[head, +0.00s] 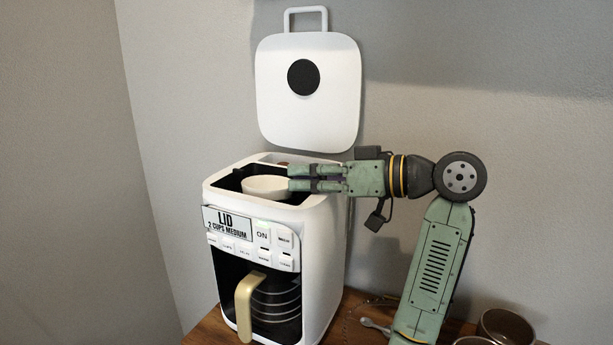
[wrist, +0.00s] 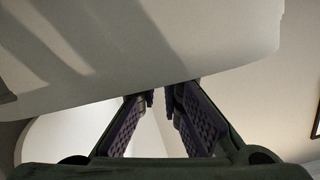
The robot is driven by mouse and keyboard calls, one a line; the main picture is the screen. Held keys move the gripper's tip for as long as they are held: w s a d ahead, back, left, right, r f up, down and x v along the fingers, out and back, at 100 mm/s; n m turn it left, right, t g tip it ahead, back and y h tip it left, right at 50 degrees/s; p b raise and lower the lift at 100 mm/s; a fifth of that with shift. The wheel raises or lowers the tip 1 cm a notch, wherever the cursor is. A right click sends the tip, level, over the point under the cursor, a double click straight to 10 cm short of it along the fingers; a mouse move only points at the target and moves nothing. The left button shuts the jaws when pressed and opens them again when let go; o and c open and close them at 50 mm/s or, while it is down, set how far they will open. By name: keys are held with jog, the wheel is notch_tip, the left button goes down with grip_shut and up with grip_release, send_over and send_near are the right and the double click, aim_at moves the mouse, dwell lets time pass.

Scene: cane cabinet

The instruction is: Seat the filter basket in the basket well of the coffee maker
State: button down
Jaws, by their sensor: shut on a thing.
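The white filter basket (head: 262,187) is at the open top of the white coffee maker (head: 325,235). It sits within the dark basket well (head: 230,181), with its rim showing near the well's top edge. I cannot tell whether it rests on the well's floor. My gripper (head: 300,178) reaches in level from the right and is shut on the basket's right side. The fingers hide that part of the rim. In the wrist view my two fingers (wrist: 162,98) point forward, and the grip itself is not clear.
The raised white lid (head: 308,115) stands upright behind the well, close to my gripper. A glass carafe with a cream handle (head: 245,300) is in the front bay. Brown cups (head: 507,328) and a spoon (head: 376,326) lie on the wooden top at right. A wall is behind.

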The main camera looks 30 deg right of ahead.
jog(key=shift+d+f+n+b, duration=0.2)
jog(key=shift+f+n+b, duration=0.2)
jog(key=shift+n+b, duration=0.2)
jog(key=shift+d, duration=0.1)
dwell(0.5)
jog(key=c, duration=1.7)
grip_release()
jog(key=shift+d+f, duration=0.1)
jog(key=shift+f, duration=0.05)
jog(key=shift+s, duration=0.1)
jog(key=shift+t, duration=0.4)
jog(key=v, duration=0.4)
jog(key=r+v, duration=0.1)
jog(key=v, duration=0.3)
jog(key=shift+r, duration=0.2)
